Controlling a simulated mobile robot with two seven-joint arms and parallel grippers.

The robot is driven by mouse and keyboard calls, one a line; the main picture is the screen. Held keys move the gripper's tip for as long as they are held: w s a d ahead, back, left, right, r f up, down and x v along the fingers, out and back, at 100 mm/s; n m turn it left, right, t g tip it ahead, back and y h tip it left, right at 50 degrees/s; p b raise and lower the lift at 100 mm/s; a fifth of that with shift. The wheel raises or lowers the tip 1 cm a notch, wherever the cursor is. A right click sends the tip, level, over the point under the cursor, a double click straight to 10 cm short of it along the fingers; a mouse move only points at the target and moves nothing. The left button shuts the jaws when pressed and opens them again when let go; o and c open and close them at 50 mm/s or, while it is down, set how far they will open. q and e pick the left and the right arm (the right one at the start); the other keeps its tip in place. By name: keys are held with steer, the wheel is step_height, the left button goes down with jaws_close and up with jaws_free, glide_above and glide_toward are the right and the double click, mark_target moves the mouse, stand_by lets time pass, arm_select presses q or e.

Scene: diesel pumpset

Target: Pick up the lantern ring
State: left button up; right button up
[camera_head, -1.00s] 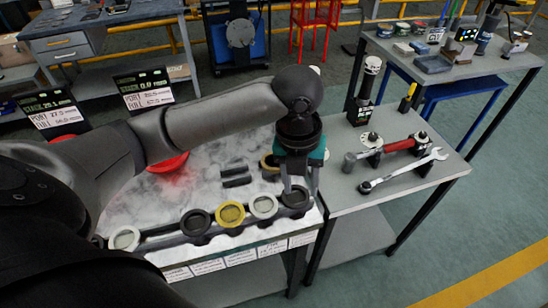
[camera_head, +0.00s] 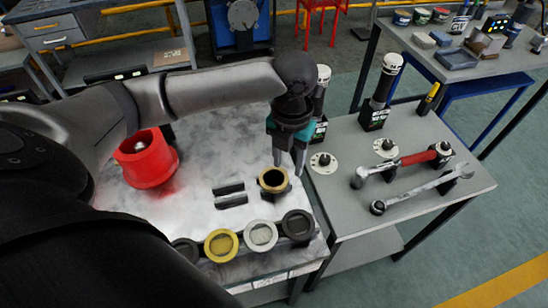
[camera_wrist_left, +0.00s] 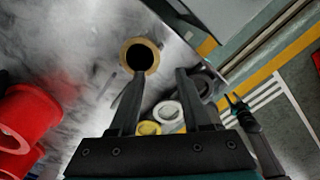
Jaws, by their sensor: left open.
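The lantern ring, which I take to be the brass-coloured ring with a dark bore (camera_head: 272,187), stands on the marbled bench top near its right edge. In the left wrist view the ring (camera_wrist_left: 152,50) is just beyond the tip of one finger. My left gripper (camera_head: 288,168) is open and empty, pointing down just behind and right of the ring in the head view. In the left wrist view its two fingers (camera_wrist_left: 160,75) are spread apart. I cannot tell whether a finger touches the ring.
Several round dishes line the bench's front, including a yellow one (camera_head: 221,245) and a white one (camera_head: 261,236). Two dark bars (camera_head: 230,195) lie left of the ring. A red flanged part (camera_head: 150,165) stands further left. The right table holds a red-handled tool (camera_head: 418,158) and a wrench (camera_head: 425,190).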

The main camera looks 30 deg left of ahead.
mark_target(284, 183)
arm_select(q)
steer(key=shift+a+f+b, duration=0.2)
steer(key=shift+f+b, duration=0.2)
steer(key=shift+f, duration=1.4)
steer(key=shift+a+f+b, duration=0.2)
steer(key=shift+f+b, duration=0.15)
steer(key=shift+f, duration=1.4)
steer(key=shift+c, duration=0.3)
jaws_close()
